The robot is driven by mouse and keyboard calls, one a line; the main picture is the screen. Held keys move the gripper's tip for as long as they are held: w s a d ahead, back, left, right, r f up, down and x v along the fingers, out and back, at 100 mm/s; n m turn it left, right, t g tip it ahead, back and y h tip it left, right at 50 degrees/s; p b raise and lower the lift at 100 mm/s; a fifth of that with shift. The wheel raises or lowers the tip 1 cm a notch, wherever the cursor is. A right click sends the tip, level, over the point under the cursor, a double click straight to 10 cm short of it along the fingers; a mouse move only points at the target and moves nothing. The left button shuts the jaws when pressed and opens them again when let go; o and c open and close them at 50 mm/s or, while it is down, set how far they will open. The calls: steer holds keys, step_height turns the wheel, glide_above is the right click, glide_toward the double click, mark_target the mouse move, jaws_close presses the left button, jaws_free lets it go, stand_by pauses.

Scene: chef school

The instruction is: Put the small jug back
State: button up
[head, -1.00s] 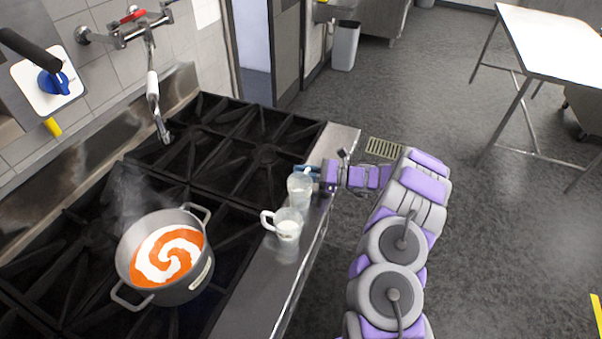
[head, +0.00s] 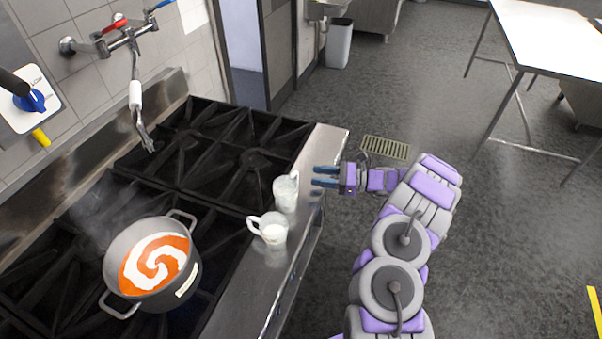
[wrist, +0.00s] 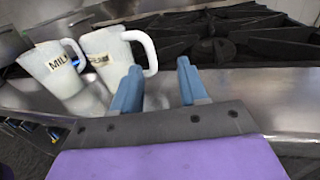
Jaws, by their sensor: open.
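Two whitish jugs stand upright on the metal front ledge of the stove. The rear jug (head: 285,194) is closer to my gripper; its label is partly hidden in the wrist view (wrist: 108,52). The front jug (head: 270,231) has its handle to the left and reads "MILK" in the wrist view (wrist: 52,68). They look similar in size, so I cannot tell surely which is the small one. My gripper (head: 316,175) is open and empty, just right of the rear jug and apart from it. In the wrist view its blue fingers (wrist: 160,88) have nothing between them.
A steaming pot (head: 155,265) of orange and white swirled soup sits on the black burner grates (head: 235,150) at left. The ledge (head: 322,145) is bare behind the jugs. A metal table (head: 550,40) stands far right, with open floor between.

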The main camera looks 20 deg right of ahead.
steer(key=s+a+r+n+g+h, duration=0.4)
steer(key=s+a+r+n+g, duration=0.75)
steer(key=s+a+r, duration=0.65)
steer(key=s+r+n+h, duration=0.1)
steer(key=s+n+h, duration=0.7)
steer(key=s, duration=0.8)
steer(key=s+d+f+n+t+h, duration=0.1)
steer(key=s+d+n+t+h, duration=0.1)
steer(key=s+d, duration=0.5)
steer(key=s+n+h, duration=0.1)
steer(key=s+h, duration=0.1)
steer(key=s, duration=0.1)
steer(key=shift+t+h+p, duration=0.3)
steer(key=shift+t, duration=0.05)
